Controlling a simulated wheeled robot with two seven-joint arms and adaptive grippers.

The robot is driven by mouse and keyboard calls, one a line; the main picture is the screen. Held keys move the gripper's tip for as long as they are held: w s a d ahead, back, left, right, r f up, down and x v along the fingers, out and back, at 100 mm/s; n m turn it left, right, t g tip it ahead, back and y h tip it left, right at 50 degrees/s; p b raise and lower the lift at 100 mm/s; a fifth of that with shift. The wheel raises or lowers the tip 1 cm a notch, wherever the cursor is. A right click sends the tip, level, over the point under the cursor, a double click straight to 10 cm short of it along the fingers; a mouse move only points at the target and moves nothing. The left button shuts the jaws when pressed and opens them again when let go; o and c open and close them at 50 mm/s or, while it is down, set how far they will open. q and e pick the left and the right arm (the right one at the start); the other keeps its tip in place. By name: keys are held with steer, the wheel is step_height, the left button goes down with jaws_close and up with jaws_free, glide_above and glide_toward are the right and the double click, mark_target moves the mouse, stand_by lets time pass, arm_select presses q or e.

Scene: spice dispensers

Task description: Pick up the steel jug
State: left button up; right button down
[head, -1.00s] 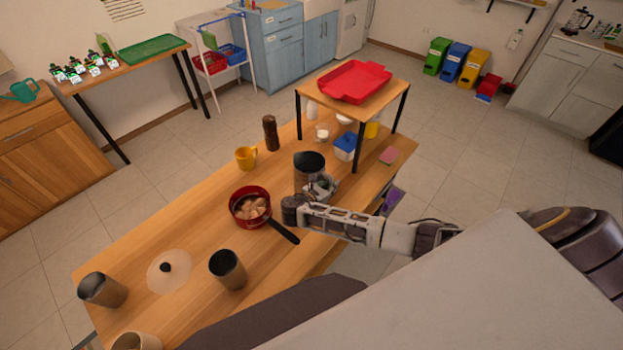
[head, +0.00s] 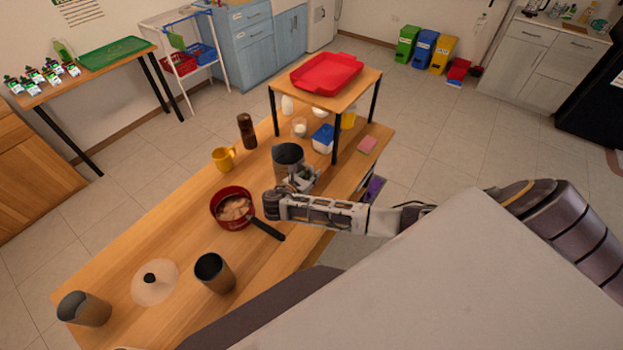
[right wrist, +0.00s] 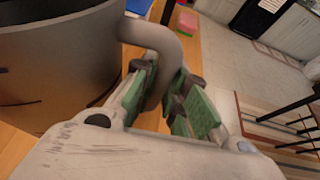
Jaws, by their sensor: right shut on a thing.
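The steel jug (head: 287,154) is a grey, dark-mouthed vessel, upright at the right-middle of the wooden table in the head view. In the right wrist view its body (right wrist: 60,65) fills the upper left, and its curved handle (right wrist: 165,45) runs down between the green finger pads. My right gripper (head: 301,181) is shut on that handle; it also shows in the right wrist view (right wrist: 170,100). The jug's base is partly hidden, and I cannot tell whether it touches the table. My left gripper is not in view.
A red pot (head: 232,208) with food stands left of the gripper, its dark handle pointing toward my arm. A yellow mug (head: 223,159), a brown mill (head: 246,131) and a blue-lidded box (head: 322,139) stand nearby. A small raised shelf (head: 350,87) holds a red tray. Two grey cups stand in front.

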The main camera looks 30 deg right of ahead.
steer(key=shift+r+b, duration=0.3)
steer(key=shift+r, duration=3.8)
steer(key=shift+w, duration=0.1)
